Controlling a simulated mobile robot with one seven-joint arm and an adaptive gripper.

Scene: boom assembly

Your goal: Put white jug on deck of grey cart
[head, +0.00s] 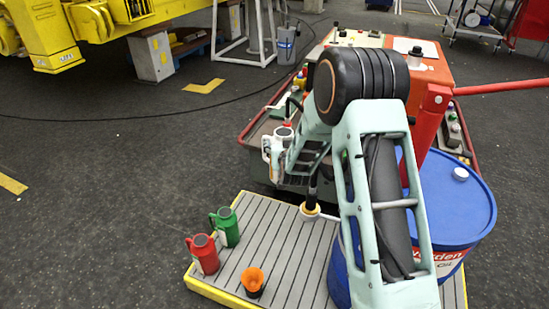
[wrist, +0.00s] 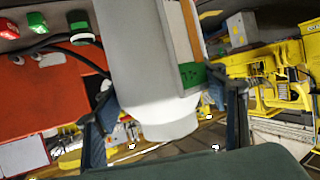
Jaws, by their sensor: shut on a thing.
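The white jug (head: 268,148), with a dark top, shows left of my arm in the head view. It fills the middle of the wrist view (wrist: 160,75). My gripper (wrist: 168,125) is shut on it, with one dark finger on each side. In the head view my gripper is mostly hidden behind the jug and my arm. The grey cart (head: 258,131), with a red rim, stands behind. The jug overlaps its near left part in the picture; I cannot tell whether it touches the deck.
A slatted grey platform with a yellow edge (head: 243,285) holds a red jug (head: 204,256), a green jug (head: 226,229) and an orange cup (head: 253,281). A blue drum (head: 465,205) stands at the right. An orange box (head: 428,62) stands on the cart.

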